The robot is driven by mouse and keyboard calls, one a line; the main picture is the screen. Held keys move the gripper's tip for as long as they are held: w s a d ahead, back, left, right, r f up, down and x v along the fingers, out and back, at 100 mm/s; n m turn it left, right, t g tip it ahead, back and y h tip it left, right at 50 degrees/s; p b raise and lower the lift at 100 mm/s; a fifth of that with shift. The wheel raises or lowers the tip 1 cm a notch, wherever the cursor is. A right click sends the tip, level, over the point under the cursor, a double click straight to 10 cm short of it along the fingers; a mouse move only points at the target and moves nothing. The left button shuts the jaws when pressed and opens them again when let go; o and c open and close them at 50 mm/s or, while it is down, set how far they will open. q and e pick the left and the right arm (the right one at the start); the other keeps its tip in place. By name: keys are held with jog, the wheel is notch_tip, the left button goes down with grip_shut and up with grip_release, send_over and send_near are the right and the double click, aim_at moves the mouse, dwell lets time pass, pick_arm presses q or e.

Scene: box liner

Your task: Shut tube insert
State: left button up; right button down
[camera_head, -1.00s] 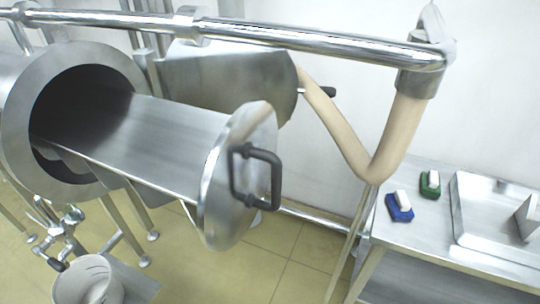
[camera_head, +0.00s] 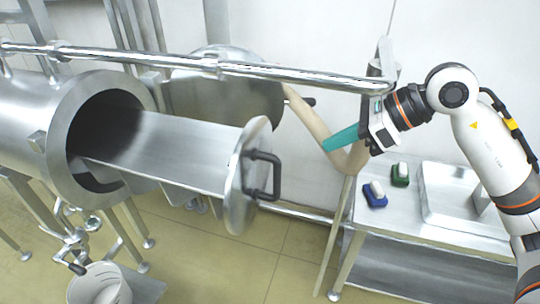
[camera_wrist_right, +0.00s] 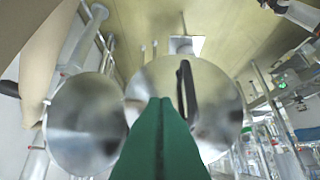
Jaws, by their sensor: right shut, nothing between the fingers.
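The tube insert (camera_head: 185,150) is a steel tray pulled well out of the open steel tube (camera_head: 66,135) in the head view. Its round end plate (camera_head: 240,195) carries a dark handle (camera_head: 276,172). My right gripper (camera_head: 330,142) has teal fingers, shut and empty, pointing left above and to the right of the handle, apart from it. In the right wrist view, the green fingers (camera_wrist_right: 160,135) stand in front of the end plate (camera_wrist_right: 222,110), with the dark handle (camera_wrist_right: 187,92) just beyond them. My left gripper is not in view.
A round steel lid (camera_head: 225,95) stands behind the insert. A steel table (camera_head: 400,225) at right holds a blue brush (camera_head: 374,196) and a green brush (camera_head: 400,176). A white bucket (camera_head: 98,285) stands at lower left.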

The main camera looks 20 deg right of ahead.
jog(key=p, duration=0.3)
send_near(264, 163)
notch_tip(264, 163, down, 4)
jog(key=shift+w+a+p, duration=0.55)
jog(key=shift+w+a, duration=0.05)
jog(key=shift+a, duration=0.35)
jog(key=shift+w+a+p, duration=0.55)
jog(key=shift+a, duration=0.35)
